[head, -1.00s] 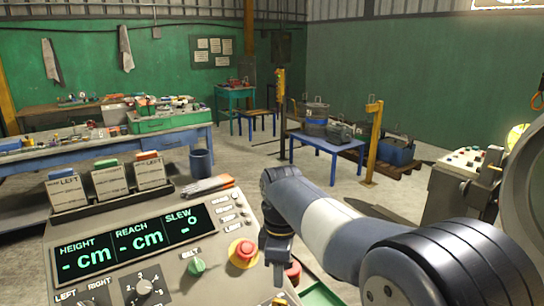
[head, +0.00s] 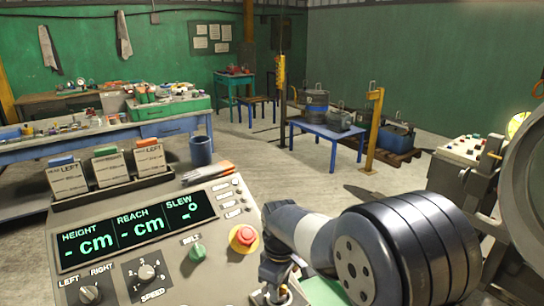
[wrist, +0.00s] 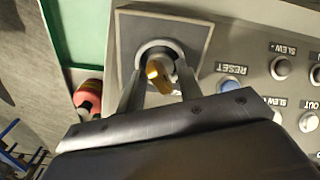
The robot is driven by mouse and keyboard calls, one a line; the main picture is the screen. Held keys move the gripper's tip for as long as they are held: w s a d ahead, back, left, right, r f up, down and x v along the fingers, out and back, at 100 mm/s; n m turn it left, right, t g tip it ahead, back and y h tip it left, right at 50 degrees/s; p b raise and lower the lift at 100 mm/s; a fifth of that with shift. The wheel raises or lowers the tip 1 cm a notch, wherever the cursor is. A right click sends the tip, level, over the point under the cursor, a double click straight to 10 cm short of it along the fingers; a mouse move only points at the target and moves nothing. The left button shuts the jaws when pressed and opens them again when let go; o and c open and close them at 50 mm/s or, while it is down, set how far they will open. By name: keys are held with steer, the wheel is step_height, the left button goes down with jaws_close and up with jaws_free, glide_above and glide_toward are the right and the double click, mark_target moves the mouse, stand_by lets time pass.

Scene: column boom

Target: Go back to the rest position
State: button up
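My gripper (head: 277,292) is low over the near right part of the grey control panel (head: 160,190). In the wrist view its two fingers (wrist: 158,90) stand apart, one on each side of a brass-yellow key-like piece (wrist: 158,74) in a round collar on a square plate. I see gaps between the fingers and this piece, so the gripper looks open. The wrist housing hides the lower part of that view. My arm folds back to the right in the head view.
The panel has a red stop button (head: 243,237), a green knob (head: 197,252) and a display (head: 135,230) showing dashes. A blue reset button (wrist: 230,87) is right of the fingers. A red round thing (wrist: 88,96) is left. Card holders (head: 105,168) stand behind the panel.

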steer(key=m, duration=0.6)
steer(key=shift+b, duration=0.4)
steer(key=m+b, duration=0.1)
steer(key=m, duration=0.4)
steer(key=shift+m, duration=0.4)
step_height(320, 180, up, 5)
steer(key=shift+f, duration=0.2)
steer(key=shift+r, duration=0.1)
